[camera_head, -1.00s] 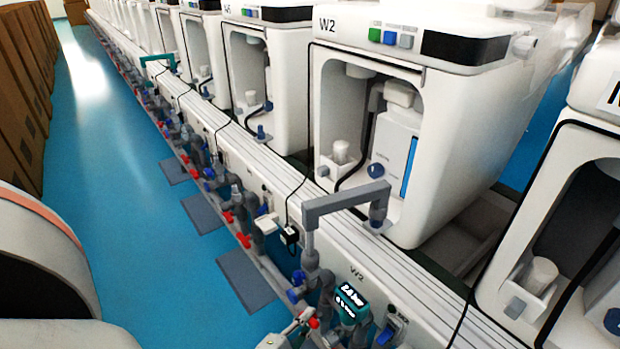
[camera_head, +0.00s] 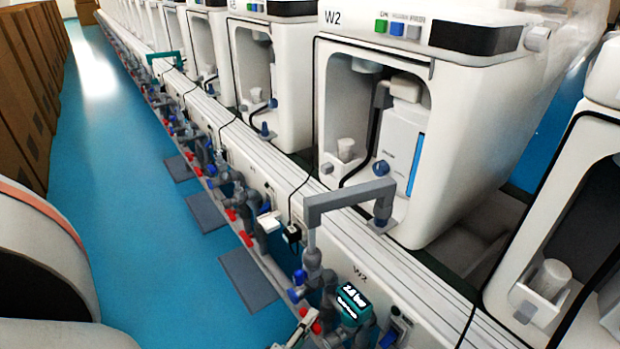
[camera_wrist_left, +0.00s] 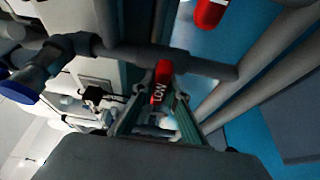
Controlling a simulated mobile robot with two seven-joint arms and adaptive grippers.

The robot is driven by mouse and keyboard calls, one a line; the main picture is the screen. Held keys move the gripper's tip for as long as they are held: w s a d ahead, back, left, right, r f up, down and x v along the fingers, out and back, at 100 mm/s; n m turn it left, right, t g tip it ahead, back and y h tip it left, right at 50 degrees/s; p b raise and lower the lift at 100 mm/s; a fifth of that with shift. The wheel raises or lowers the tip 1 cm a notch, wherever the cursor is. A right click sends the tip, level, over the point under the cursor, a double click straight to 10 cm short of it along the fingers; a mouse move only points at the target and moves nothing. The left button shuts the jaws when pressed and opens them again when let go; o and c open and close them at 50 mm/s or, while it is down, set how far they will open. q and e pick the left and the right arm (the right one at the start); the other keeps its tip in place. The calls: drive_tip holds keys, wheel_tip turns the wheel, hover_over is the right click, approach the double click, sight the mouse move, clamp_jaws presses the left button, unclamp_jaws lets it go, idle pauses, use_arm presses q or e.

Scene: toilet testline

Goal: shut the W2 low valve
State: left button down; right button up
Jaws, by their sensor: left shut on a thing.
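The W2 low valve shows in the left wrist view as a red handle (camera_wrist_left: 160,84) marked LOW, on grey pipework. My left gripper (camera_wrist_left: 158,100) has its two green-edged fingers shut on this handle, one on each side. In the head view my left gripper (camera_head: 303,326) is at the bottom edge, beside a small red handle (camera_head: 316,327) below the W2 unit (camera_head: 460,130). The fingers and pipes partly hide the valve body. My right gripper is not in view.
A teal gauge (camera_head: 352,304) with a lit display sits just right of the gripper. A grey pipe arch (camera_head: 345,198) rises above it. Another red handle (camera_wrist_left: 209,12) is near in the left wrist view.

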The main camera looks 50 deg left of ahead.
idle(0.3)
use_arm(q)
drive_tip(key=c, duration=2)
unclamp_jaws()
drive_tip(key=shift+r, duration=0.1)
